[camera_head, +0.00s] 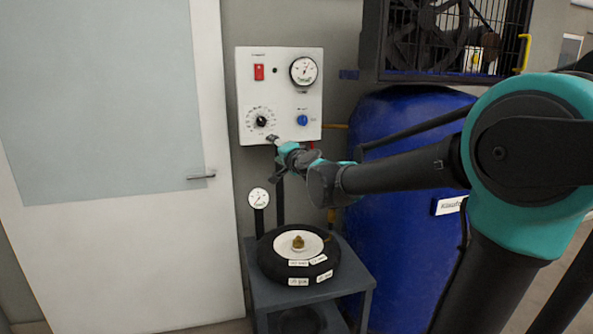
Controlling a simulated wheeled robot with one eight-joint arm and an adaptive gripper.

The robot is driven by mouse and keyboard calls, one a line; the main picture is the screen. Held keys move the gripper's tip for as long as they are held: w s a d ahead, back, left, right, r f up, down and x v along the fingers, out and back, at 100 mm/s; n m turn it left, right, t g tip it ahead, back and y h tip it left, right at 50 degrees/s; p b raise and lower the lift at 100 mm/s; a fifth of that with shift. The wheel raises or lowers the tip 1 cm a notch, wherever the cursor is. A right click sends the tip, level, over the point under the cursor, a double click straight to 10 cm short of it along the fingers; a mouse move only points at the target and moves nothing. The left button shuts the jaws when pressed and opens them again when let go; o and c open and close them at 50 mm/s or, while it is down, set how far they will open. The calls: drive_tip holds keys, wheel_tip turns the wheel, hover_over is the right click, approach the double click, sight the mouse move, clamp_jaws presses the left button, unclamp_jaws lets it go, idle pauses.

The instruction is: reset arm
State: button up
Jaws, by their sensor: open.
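My arm reaches in from the right, in front of the blue barrel. My gripper (272,140) is at the lower edge of the white control panel (282,82), just right of the black dial knob (261,121) and below it. It looks small and dark, and its fingers are hard to make out. It appears open, with nothing visible in it. I cannot tell whether it touches the panel. The panel also bears a red switch (259,72), a round gauge (303,71) and a blue knob (302,119).
Below stands a grey table (262,290) with a black bumper ring (281,272) around a white disc (299,243). A small gauge (259,198) stands behind it. The blue barrel (400,255) is at right, under a caged fan (445,38). A door (120,250) fills the left.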

drive_tip(key=s+d+f+n+g+h, duration=0.2)
drive_tip(key=s+d+f+g, duration=0.1)
drive_tip(key=s+d+f, duration=0.5)
drive_tip(key=s+d+f+n+g+h, duration=0.3)
drive_tip(key=s+d+f, duration=0.6)
drive_tip(key=s+f, duration=0.4)
drive_tip(key=s+d+f+n+g+h, duration=0.2)
drive_tip(key=s+d+f+g, duration=0.3)
drive_tip(key=s+d+f, duration=0.4)
wheel_tip(320, 180, down, 6)
drive_tip(key=shift+s+d+f+n+h, duration=0.2)
drive_tip(key=shift+s+n+h, duration=0.25)
drive_tip(key=shift+s, duration=0.55)
